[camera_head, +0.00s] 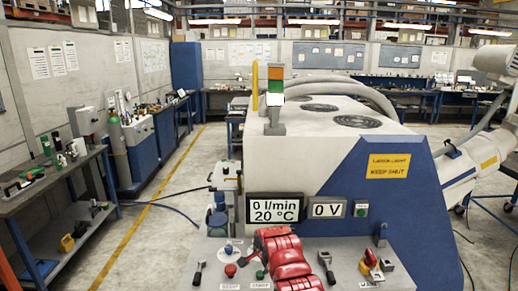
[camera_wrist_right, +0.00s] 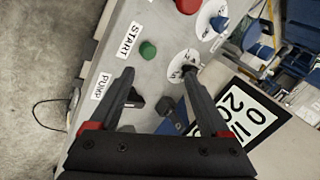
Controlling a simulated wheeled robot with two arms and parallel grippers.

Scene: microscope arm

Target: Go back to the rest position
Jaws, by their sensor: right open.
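My right gripper (camera_wrist_right: 158,72) shows in the right wrist view. Its two black fingers are apart with nothing held between them. A dark lever (camera_wrist_right: 168,106) of the control panel shows between the fingers; I cannot tell whether they touch it. The green button (camera_wrist_right: 148,50) is just beyond the fingertips, with the START label (camera_wrist_right: 129,40) beside it and the PUMP label (camera_wrist_right: 102,87) near the left finger. My left gripper is in neither view.
The large white and blue machine (camera_head: 300,155) stands behind the panel, with a display (camera_head: 275,209) and a signal lamp (camera_head: 275,85).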

